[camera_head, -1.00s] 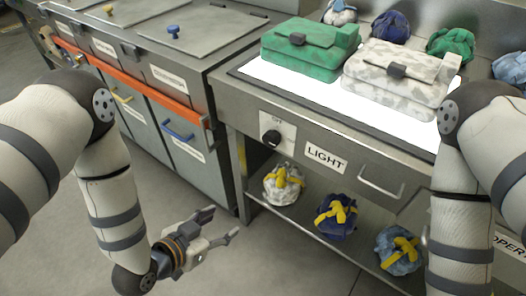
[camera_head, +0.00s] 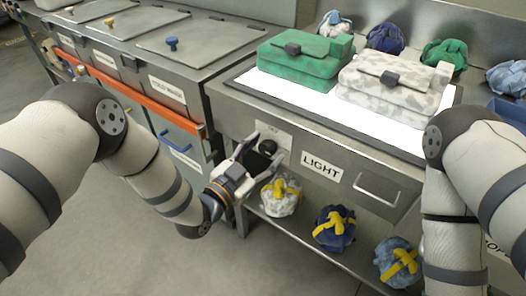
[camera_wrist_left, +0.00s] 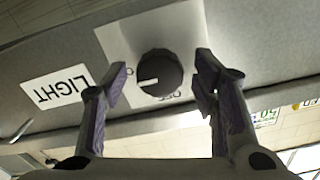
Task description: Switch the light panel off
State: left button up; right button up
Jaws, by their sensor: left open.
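The light panel (camera_head: 376,128) is lit bright white on top of the steel bench, with a green bag and a white patterned bag on it. Its black knob (camera_head: 268,146) is on the bench front, left of the LIGHT label (camera_head: 321,168). The knob also shows in the left wrist view (camera_wrist_left: 160,73), with a white mark and the word OFF beside it. My left gripper (camera_head: 262,154) is open in front of the knob. In the left wrist view its fingers (camera_wrist_left: 160,80) stand on either side of the knob, apart from it. My right gripper is out of view.
A drawer handle (camera_head: 377,189) is right of the label. Several wrapped bundles with yellow ties, one white (camera_head: 281,195), lie on the shelf below. Bins with an orange rail (camera_head: 143,92) stand at the left. Grey floor is clear in front.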

pick_arm(q)
jog(key=c, duration=1.2)
jog(key=shift+o, duration=0.2)
jog(key=n, duration=0.4)
jog(key=shift+a+f+n, duration=0.1)
jog(key=shift+n, duration=0.3)
jog(key=n+b, duration=0.1)
jog(key=n, duration=0.3)
jog(key=shift+f+n, duration=0.1)
jog(key=shift+n, duration=0.2)
jog(key=n+b, duration=0.1)
jog(key=n, duration=0.4)
jog(key=shift+n+b, duration=0.7)
jog(key=shift+n, duration=1.1)
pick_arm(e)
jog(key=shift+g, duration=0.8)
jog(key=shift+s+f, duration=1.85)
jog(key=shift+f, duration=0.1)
